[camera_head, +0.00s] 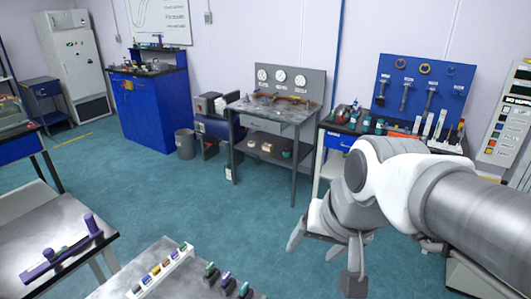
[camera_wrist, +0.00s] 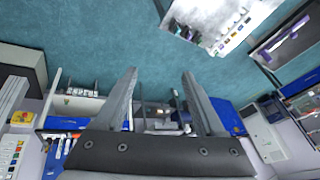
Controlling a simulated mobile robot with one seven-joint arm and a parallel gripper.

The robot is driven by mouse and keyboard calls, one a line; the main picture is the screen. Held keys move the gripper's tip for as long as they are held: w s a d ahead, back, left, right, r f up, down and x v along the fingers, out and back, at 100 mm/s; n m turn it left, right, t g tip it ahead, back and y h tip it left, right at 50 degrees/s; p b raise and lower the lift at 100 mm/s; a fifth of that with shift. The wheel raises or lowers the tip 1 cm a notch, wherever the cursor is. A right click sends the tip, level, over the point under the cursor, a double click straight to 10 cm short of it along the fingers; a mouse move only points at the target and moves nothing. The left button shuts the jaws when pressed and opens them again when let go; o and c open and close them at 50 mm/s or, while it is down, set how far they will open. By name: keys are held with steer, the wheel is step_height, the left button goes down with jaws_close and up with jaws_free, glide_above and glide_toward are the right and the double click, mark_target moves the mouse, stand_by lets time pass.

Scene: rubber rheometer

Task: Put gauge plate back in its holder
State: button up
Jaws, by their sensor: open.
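My gripper (camera_head: 325,262) hangs in the lower right of the head view, over the floor to the right of the near bench. In the wrist view my gripper (camera_wrist: 159,76) has its two fingers wide apart with nothing between them. A white rack (camera_head: 161,270) with several coloured pieces stands on the near bench in the head view. It also shows small at the top of the wrist view (camera_wrist: 233,36). Several dark pieces with green or purple tops (camera_head: 227,283) are beside it. I cannot tell which piece is the gauge plate or which is its holder.
A purple device (camera_head: 62,262) lies on the left bench (camera_head: 22,217). A grey bench with a gauge panel (camera_head: 290,82) stands at the back, beside a blue tool board (camera_head: 424,92) over a cluttered worktop. A blue cabinet (camera_head: 145,110) stands back left. Green floor (camera_head: 200,200) between is clear.

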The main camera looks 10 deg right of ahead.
steer(key=s+n, duration=0.1)
steer(key=s+d+n, duration=0.1)
steer(key=s+d+n+h, duration=0.1)
steer(key=shift+s+r+t, duration=0.35)
steer(key=shift+s+t, duration=0.05)
stand_by(1.0)
